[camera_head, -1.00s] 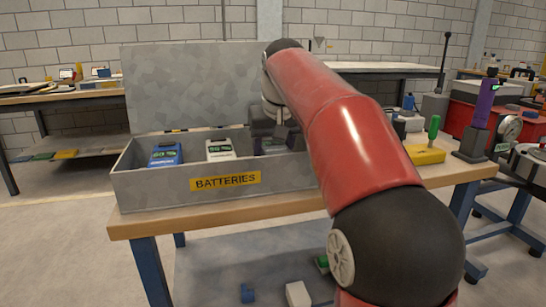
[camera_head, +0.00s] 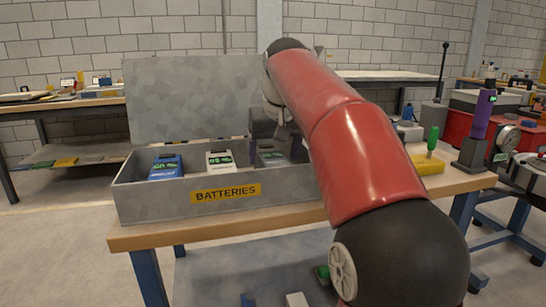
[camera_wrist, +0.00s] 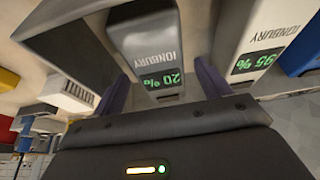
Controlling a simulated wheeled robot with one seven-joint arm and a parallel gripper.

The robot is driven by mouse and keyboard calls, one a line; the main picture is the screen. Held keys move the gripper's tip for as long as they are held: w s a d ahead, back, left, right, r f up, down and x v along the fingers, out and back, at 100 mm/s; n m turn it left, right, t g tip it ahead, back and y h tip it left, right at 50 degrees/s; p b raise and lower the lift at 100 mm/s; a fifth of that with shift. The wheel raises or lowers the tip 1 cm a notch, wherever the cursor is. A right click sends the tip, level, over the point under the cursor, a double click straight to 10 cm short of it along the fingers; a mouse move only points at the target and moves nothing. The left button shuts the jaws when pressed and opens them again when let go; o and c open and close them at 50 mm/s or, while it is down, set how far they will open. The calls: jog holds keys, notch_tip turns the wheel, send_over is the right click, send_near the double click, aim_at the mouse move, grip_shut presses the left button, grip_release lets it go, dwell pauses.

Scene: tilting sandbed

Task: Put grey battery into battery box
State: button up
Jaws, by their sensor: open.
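The grey battery (camera_head: 271,155), dark with a green display, sits in the right part of the open grey battery box (camera_head: 150,205), labelled BATTERIES. In the wrist view the grey battery (camera_wrist: 145,42) reads IONBURY and 20 %. My gripper (camera_head: 277,135) is just above it, partly hidden by my arm. In the wrist view the two purple fingers of my gripper (camera_wrist: 164,76) are apart, one on each side of the battery's near end. They appear clear of it. My arm hides the right end of the box.
A white battery (camera_head: 220,160) and a blue battery (camera_head: 166,166) lie in the box to the left. The raised lid (camera_head: 190,95) stands behind. A yellow block with a green handle (camera_head: 430,160) and a purple device (camera_head: 481,115) stand right on the table.

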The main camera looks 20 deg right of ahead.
jog(key=p+v, duration=0.2)
jog(key=v, duration=0.7)
jog(key=shift+s+r, duration=0.15)
jog(key=shift+r, duration=0.15)
jog(key=s+a+f+t, duration=0.1)
jog(key=s+f, duration=2.3)
jog(key=f, duration=0.3)
jog(key=shift+s+a, duration=0.15)
jog(key=shift+a, duration=0.1)
